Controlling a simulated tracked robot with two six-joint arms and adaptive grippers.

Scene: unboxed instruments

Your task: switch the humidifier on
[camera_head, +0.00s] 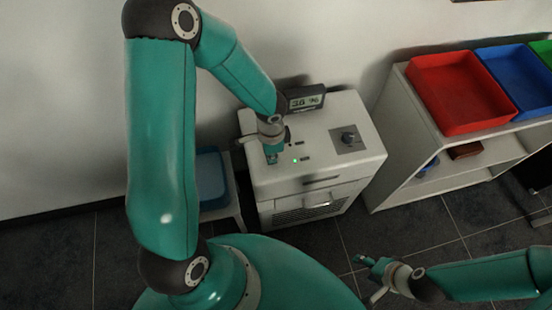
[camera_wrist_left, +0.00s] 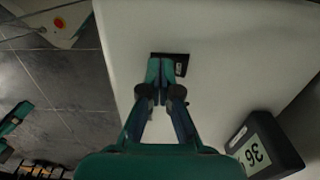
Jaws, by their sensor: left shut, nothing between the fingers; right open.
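The humidifier (camera_head: 318,130) is a white cabinet with a grille in its front. On its top are a small lit green light (camera_head: 295,160), a dark knob on a grey plate (camera_head: 348,138) and a black display (camera_head: 305,99) with digits and a percent sign. The display also shows at the lower right of the left wrist view (camera_wrist_left: 265,146). My left gripper (camera_head: 272,157) points down at the top's left part, shut and empty. In the left wrist view its fingertips (camera_wrist_left: 160,66) cover part of a black switch plate (camera_wrist_left: 182,63); I cannot tell whether they touch. My right gripper (camera_head: 368,266) is open, low in front, away from the humidifier.
A white shelf (camera_head: 400,125) stands at the right of the humidifier. It carries a red bin (camera_head: 460,92), a blue bin (camera_head: 515,78) and a green bin (camera_head: 543,50). A blue container (camera_head: 211,178) sits at the humidifier's left. Dark floor tiles lie in front.

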